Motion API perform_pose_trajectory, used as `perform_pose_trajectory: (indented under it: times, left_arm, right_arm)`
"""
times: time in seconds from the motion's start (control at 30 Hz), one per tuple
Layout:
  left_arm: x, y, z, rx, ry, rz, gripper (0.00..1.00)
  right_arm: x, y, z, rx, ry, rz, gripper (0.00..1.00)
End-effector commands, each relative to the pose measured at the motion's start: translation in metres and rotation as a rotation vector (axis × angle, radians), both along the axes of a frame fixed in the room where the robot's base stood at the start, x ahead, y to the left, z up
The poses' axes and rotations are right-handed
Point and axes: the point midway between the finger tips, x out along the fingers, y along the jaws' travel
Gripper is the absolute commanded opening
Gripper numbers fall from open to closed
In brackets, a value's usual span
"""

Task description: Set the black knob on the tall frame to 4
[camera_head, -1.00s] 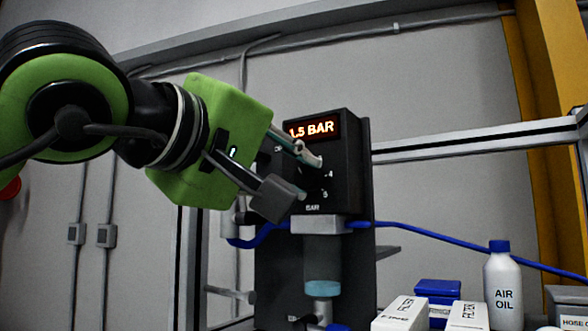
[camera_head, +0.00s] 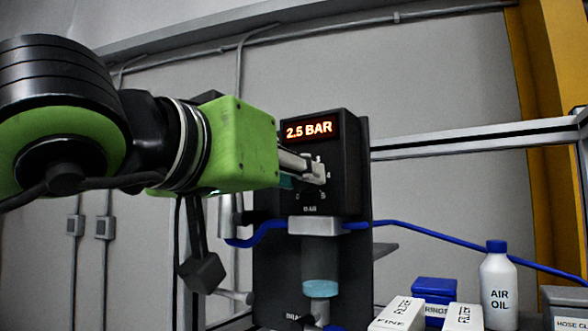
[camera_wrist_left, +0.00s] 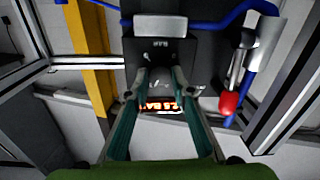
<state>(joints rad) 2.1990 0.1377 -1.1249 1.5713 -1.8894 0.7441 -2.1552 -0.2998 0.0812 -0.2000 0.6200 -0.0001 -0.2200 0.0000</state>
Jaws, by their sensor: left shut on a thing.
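The tall dark frame (camera_head: 267,262) carries a black regulator box (camera_head: 344,160) with a lit display (camera_head: 309,130) reading 2.5 BAR. A dial with small white marks, including a 4 at its right, is on the box face. My left gripper (camera_head: 318,172) is shut on the black knob at this dial. The fingers cover the knob in the head view. In the left wrist view the two fingers (camera_wrist_left: 160,76) reach to the dark box face, with the orange display lit between them. My right gripper is not in view.
A blue hose (camera_head: 420,232) runs right from the regulator, above a clear bowl (camera_head: 321,288). White filter boxes (camera_head: 398,314), a blue box (camera_head: 436,288) and an AIR OIL bottle (camera_head: 498,287) stand at lower right. A red knob (camera_wrist_left: 229,102) shows in the left wrist view.

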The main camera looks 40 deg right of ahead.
Motion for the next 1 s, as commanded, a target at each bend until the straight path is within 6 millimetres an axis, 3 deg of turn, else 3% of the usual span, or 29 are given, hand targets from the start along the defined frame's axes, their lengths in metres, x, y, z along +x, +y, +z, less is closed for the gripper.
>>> perform_pose_trajectory:
  times: [0.6,1.0]
  left_arm:
    - [-0.001,-0.002,-0.005,0.231,-0.529,-0.002,0.01]
    - [-0.001,-0.002,-0.006,0.332,-0.775,-0.002,0.01]
  right_arm:
    - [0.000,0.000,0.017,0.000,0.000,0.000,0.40]
    - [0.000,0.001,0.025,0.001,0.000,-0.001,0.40]
